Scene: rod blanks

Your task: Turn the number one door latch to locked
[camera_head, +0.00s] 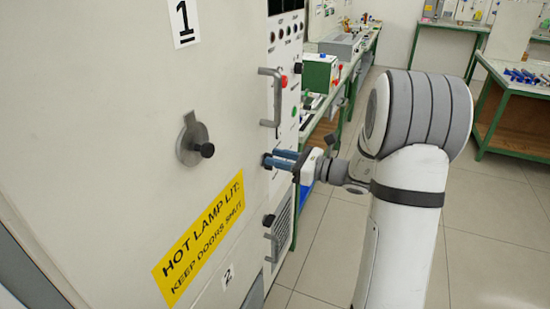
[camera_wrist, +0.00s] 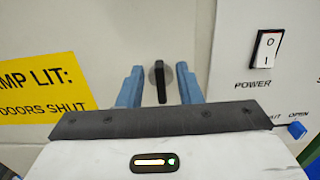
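The number one door (camera_head: 110,110) is a large cream panel marked 1. In the wrist view its latch (camera_wrist: 161,82) is a dark upright bar in front of a grey disc. My gripper (camera_head: 268,160) is at the door's right edge and hides the latch in the head view. In the wrist view the two blue fingers of my gripper (camera_wrist: 158,86) stand one on each side of the bar, with a gap on both sides. The gripper is open and holds nothing. Their depth along the bar is hard to tell.
A round cover with a black knob (camera_head: 195,140) sits on the door. A grey pull handle (camera_head: 272,97) is above my gripper. A second black knob (camera_head: 268,220) is below it. A power switch (camera_wrist: 266,50) and a blue knob (camera_wrist: 297,130) are to the right.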

